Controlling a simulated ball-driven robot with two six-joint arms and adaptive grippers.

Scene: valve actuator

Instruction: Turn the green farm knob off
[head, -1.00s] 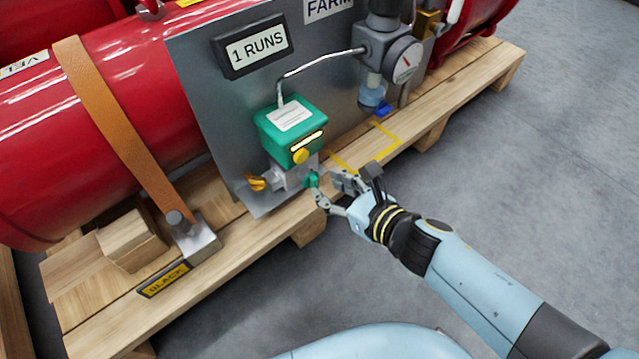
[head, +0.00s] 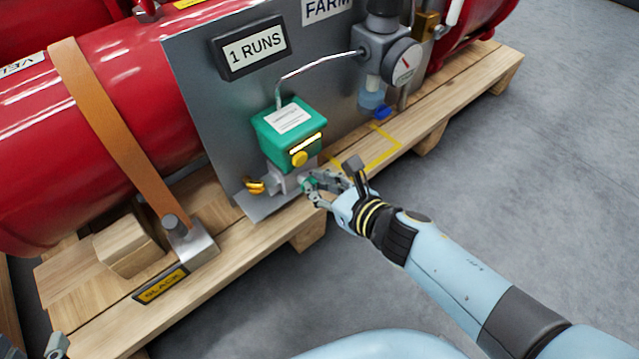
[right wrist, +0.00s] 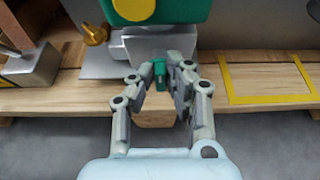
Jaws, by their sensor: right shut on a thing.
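The green farm knob (head: 308,184) sits on the grey valve block (head: 284,181) below a green actuator box with a yellow button. My right gripper (head: 313,188) is shut on the knob, seen from the front right. In the right wrist view, the knob (right wrist: 159,72) stands upright between the fingertips (right wrist: 158,76), with the block (right wrist: 160,44) behind it. The fingers partly cover the knob in the head view. Only a small grey tip of my left gripper (head: 57,345) shows at the bottom left corner, so its opening is hidden.
A brass fitting (head: 255,187) sticks out left of the block. A metal panel (head: 215,105) stands behind, with a gauge (head: 404,62) and a thin pipe. The wooden pallet (head: 225,235) lies below, with a yellow outline (head: 385,158) at right. Grey floor is free in front.

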